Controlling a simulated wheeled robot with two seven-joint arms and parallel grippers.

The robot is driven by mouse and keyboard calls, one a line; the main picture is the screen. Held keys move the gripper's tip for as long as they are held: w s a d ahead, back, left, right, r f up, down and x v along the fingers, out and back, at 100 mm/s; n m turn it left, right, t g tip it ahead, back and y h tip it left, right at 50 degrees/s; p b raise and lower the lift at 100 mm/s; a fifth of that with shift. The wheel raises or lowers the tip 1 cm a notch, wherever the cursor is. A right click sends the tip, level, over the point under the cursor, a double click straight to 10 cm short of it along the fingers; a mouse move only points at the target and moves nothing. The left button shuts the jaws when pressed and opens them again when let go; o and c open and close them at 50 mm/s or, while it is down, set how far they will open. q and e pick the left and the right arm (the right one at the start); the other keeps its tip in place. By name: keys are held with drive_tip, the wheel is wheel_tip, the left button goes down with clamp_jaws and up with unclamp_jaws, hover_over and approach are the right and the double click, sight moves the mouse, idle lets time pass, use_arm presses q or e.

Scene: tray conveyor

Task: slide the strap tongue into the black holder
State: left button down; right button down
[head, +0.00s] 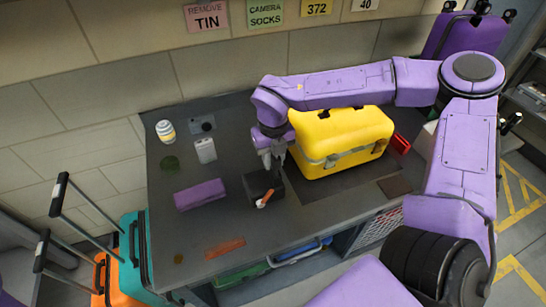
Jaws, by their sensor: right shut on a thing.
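The black holder (257,187) is a dark open box on the grey table, left of a yellow case (345,150). My right gripper (278,160) points down just behind and above the holder, close to the case's left end. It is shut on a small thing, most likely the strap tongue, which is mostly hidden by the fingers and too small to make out. I cannot tell whether it touches the holder. An orange and white piece (265,199) shows at the holder's front. My left gripper is not in view.
An orange strip (225,247) lies near the front edge. A red item (400,144) is right of the case.

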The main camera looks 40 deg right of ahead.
drive_tip(key=shift+f+b, duration=0.75)
drive_tip(key=shift+f, duration=0.45)
drive_tip(key=c, duration=0.8)
unclamp_jaws()
drive_tip(key=shift+r, duration=0.15)
wheel_tip(320, 180, up, 10)
drive_tip(key=shift+r+b, duration=0.15)
drive_tip(key=shift+b, duration=0.35)
